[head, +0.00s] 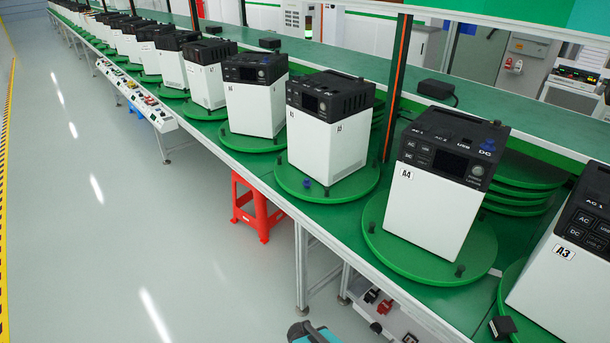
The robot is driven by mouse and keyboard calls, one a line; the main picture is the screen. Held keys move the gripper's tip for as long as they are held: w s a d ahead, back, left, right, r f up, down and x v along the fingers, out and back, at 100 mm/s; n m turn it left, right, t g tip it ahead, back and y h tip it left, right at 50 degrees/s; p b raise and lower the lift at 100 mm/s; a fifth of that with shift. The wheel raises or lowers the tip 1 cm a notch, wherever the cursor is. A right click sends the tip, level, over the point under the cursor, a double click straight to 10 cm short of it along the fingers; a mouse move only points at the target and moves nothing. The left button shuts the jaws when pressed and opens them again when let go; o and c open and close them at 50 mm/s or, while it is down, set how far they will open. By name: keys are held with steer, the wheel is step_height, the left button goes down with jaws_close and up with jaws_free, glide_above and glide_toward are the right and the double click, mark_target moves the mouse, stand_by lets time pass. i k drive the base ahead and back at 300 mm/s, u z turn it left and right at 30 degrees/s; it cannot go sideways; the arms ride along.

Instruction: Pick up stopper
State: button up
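A small blue piece (307,183) sits at the front left rim of the green turntable under the A5 unit. It may be the stopper, but it is too small to tell its shape. Short black pegs (460,270) stand on the rim of the A4 turntable (400,255). My gripper is not in view. Only a teal and dark grey part, probably of my arm, shows at the bottom edge.
White units with black tops stand on green turntables along the bench (262,172). The A3 unit (560,270) is at the right edge. Stacked green discs (520,185) lie behind A4. A red stool (255,205) stands under the bench. The grey floor (90,230) at left is clear.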

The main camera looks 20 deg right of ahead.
mark_target(306, 183)
steer(key=u, duration=0.05)
steer(key=i, duration=0.4)
steer(key=u, duration=4.35)
steer(key=i, duration=0.1)
steer(key=z, duration=2.7)
steer(key=i, duration=0.6)
steer(key=u, duration=0.15)
steer(key=k, duration=0.3)
steer(key=z, duration=0.05)
